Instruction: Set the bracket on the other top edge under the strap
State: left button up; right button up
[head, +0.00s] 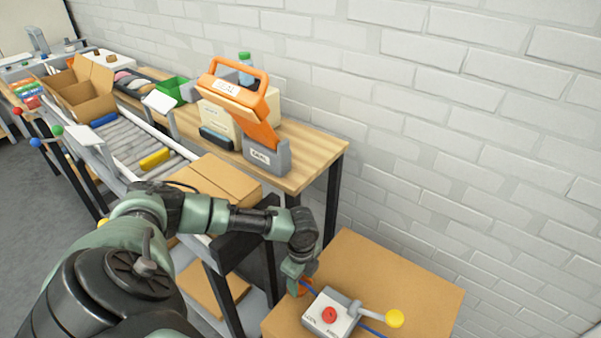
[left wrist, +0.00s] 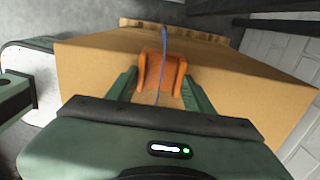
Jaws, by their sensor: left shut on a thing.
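My left gripper (head: 298,280) is at the left top edge of a large cardboard box (head: 395,280). It is shut on an orange bracket (head: 305,287). In the left wrist view the bracket (left wrist: 151,72) sits between the two green fingers (left wrist: 161,82), at the box (left wrist: 90,75). The blue strap (left wrist: 165,40) runs along the box top and across the bracket's middle. In the head view the strap (head: 372,331) also shows beside the tool on the box. The fingers partly hide the bracket, so I cannot tell whether it rests fully on the edge. My right gripper is not in view.
A grey tool (head: 320,318) with a red button and a yellow-knobbed lever (head: 394,319) sits on the box top, close to my gripper. A wooden bench (head: 310,165) holding an orange-handled device (head: 258,105) stands behind. A white brick wall (head: 480,130) bounds the right.

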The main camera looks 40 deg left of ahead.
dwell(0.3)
pick_arm(q)
jog(key=o, duration=1.4)
jog(key=shift+o, duration=0.4)
jog(key=o, duration=0.3)
jog(key=shift+r+p, duration=1.1)
jog(key=shift+p, duration=0.2)
